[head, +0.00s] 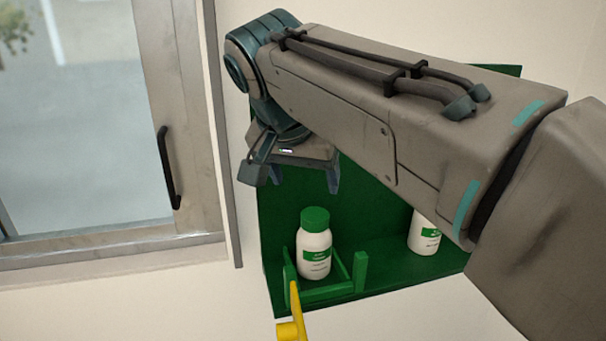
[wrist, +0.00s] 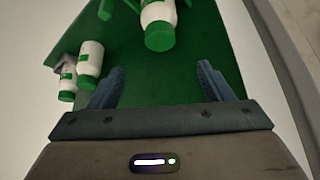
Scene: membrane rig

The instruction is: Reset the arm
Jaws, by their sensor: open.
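My gripper (head: 304,182) is open and empty, pointing down in front of the green back panel, above a white bottle (head: 314,257) with a green cap. It also shows in the wrist view (wrist: 162,72), with fingers apart and that bottle (wrist: 157,12) beyond the fingertips, not between them. The bottle stands upright inside a small green frame (head: 360,270). My arm stretches across the upper right of the head view and hides part of the panel and the top of a second white bottle (head: 424,238).
The green shelf (head: 395,272) carries both bottles. The wrist view shows two green-capped bottles (wrist: 90,58) (wrist: 67,84) at left. A yellow piece (head: 292,329) rises at the frame's front left. A window with a black handle (head: 167,168) is at left.

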